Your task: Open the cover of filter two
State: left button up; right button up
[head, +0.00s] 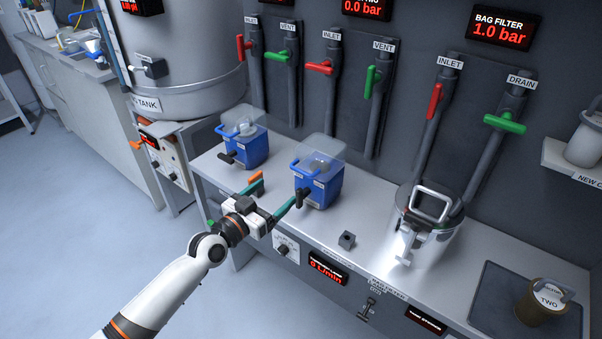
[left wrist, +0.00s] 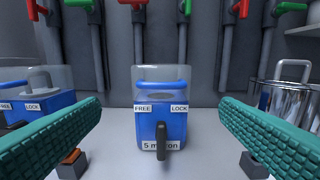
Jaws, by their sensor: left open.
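Two blue filter housings with clear tops stand on the bench in the head view, one at left (head: 250,150) and one at right (head: 322,192). Neither shows a readable "two" label. The right one fills the middle of the left wrist view (left wrist: 175,128), labelled "5 micron", with FREE and LOCK tags, a blue handle bar (left wrist: 165,85) and a clear cover (left wrist: 160,73). Its black lever (left wrist: 161,142) hangs down between the tags. My left gripper (head: 279,190) is open and empty in front of this housing, fingers spread either side. My right gripper is not in view.
A steel bag filter vessel (head: 425,235) stands to the right on the bench. Red and green valve handles line the back wall. Bench front has controls and displays.

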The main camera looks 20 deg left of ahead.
aim_at(299, 172)
pick_arm(q)
jog(key=x, duration=1)
jog(key=shift+b, duration=0.4)
jog(key=shift+w+d, duration=0.35)
jog(key=shift+w, duration=0.25)
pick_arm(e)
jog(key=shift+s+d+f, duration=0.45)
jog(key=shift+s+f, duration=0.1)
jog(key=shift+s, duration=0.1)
pick_arm(q)
jog(key=shift+r, duration=0.1)
jog(key=shift+c, duration=0.2)
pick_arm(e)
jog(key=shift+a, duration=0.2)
